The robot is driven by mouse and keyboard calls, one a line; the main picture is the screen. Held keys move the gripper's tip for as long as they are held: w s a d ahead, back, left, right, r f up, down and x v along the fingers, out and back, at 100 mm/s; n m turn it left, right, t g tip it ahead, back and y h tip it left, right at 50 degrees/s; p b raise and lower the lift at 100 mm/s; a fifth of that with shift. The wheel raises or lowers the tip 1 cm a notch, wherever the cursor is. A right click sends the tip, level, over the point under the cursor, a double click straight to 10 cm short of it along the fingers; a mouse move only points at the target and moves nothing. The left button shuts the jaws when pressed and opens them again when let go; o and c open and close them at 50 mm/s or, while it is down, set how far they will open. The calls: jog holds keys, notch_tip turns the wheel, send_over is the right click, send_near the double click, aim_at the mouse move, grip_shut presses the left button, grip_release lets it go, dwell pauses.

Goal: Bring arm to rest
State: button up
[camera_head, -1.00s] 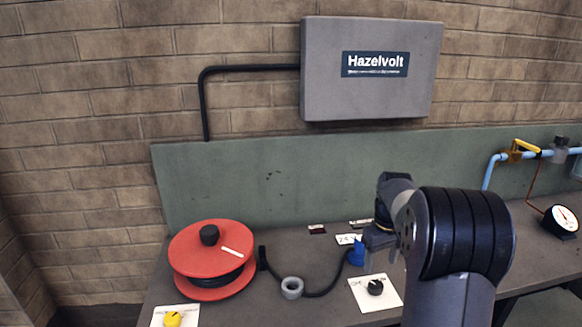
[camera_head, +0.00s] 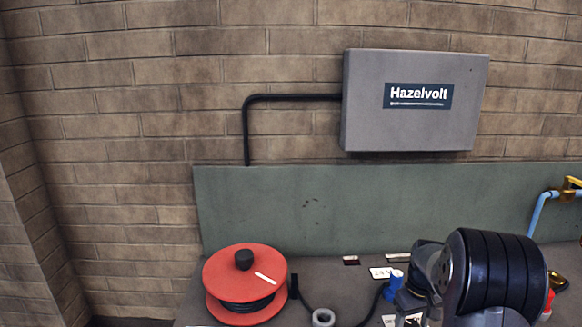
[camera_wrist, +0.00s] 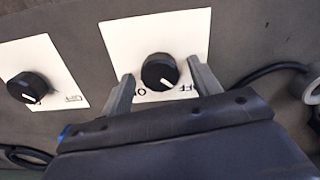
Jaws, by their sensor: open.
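My gripper (camera_wrist: 160,80) is open in the wrist view, with its two grey fingers apart and no object held. A black knob (camera_wrist: 159,71) on a white ON/OFF plate (camera_wrist: 190,30) shows between the fingertips; I cannot tell whether they touch it. In the head view my dark arm stands at the lower right, bent over the bench. My gripper also shows there (camera_head: 408,302), small and partly cut off by the bottom edge, beside a blue piece (camera_head: 394,281).
A red cable reel (camera_head: 228,272) and a grey ring (camera_head: 323,317) stand left of my arm on the bench. A second black knob (camera_wrist: 28,87) is on another plate. A grey Hazelvolt box (camera_head: 415,120) hangs above. A blue pipe (camera_head: 536,214) is at right.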

notch_tip(320, 180, up, 10)
notch_tip(320, 180, down, 10)
jog(key=m, duration=0.8)
jog(key=shift+m, duration=0.3)
jog(key=m, duration=0.4)
jog(key=shift+m, duration=0.3)
jog(key=m, duration=0.4)
jog(key=shift+p, duration=0.35)
jog(key=shift+r+m, duration=0.3)
jog(key=shift+r, duration=0.9)
